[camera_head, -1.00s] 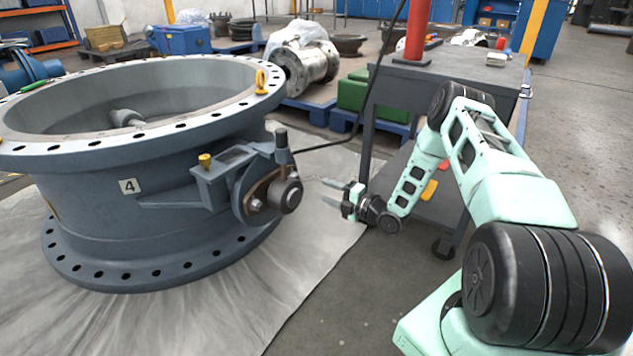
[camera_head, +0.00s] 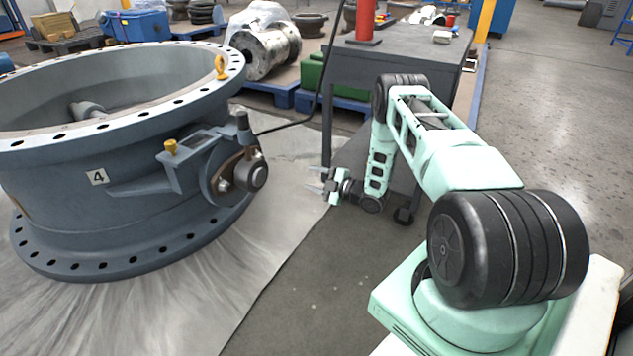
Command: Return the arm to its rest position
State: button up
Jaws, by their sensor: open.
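My arm stands at the right, its mint-green links rising to a black elbow and then folding down to the wrist. My gripper (camera_head: 316,181) is at the end of it, pointing left, with its two fingers apart and nothing between them. It hangs above the edge of the pale floor sheet, to the right of the big grey valve (camera_head: 130,185) marked 4. A clear gap lies between the fingertips and the valve's shaft hub (camera_head: 250,174). The gripper is small in the picture.
A dark workbench cart (camera_head: 398,55) with a red cylinder (camera_head: 365,20) on it stands right behind my arm. A black cable (camera_head: 318,95) hangs down beside the cart towards the valve. Bare floor (camera_head: 320,270) is free in front of my gripper, and more lies at the right.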

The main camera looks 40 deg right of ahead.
jog(key=shift+m, duration=0.3)
dwell(0.5)
